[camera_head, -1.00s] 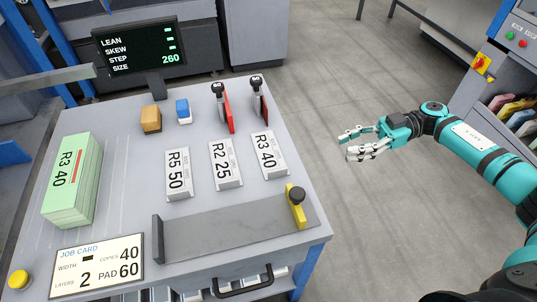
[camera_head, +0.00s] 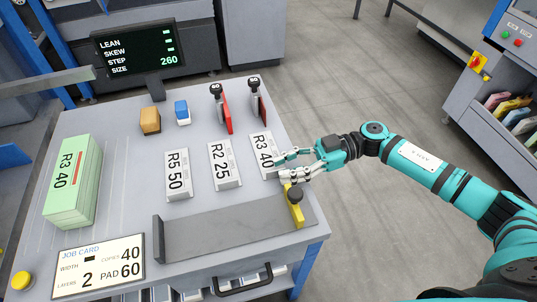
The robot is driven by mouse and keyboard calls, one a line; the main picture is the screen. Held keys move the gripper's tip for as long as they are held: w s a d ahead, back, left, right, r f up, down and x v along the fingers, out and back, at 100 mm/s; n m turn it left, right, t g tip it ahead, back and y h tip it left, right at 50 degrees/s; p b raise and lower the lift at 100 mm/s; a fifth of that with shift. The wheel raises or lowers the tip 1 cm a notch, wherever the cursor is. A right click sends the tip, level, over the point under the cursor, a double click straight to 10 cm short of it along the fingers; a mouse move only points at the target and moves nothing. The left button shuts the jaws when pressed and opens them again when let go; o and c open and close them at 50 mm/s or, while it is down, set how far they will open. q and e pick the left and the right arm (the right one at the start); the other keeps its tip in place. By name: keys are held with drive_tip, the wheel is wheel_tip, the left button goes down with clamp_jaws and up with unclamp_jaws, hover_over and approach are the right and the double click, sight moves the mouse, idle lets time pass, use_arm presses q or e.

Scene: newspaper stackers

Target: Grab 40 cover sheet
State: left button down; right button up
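A white stack of cover sheets marked "R3 40" (camera_head: 264,146) lies on the grey table, the rightmost of three such stacks. My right gripper (camera_head: 281,166) is at the lower right edge of this stack, its fingers pointing left. The fingers are spread apart, with nothing seen held between them. Its fingertips overlap the stack's edge in the picture; I cannot tell whether they touch it. My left gripper is not in view.
Stacks "R2 25" (camera_head: 222,160) and "R5 50" (camera_head: 177,172) lie to the left. A yellow stop with a black knob (camera_head: 296,213) stands just below my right gripper. Two clamp-like tools, one red (camera_head: 227,115), stand behind. A green stack "R3 40" (camera_head: 70,190) is at far left.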

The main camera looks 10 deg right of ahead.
drive_tip(key=shift+a+f, duration=0.1)
drive_tip(key=shift+a, duration=0.7)
clamp_jaws()
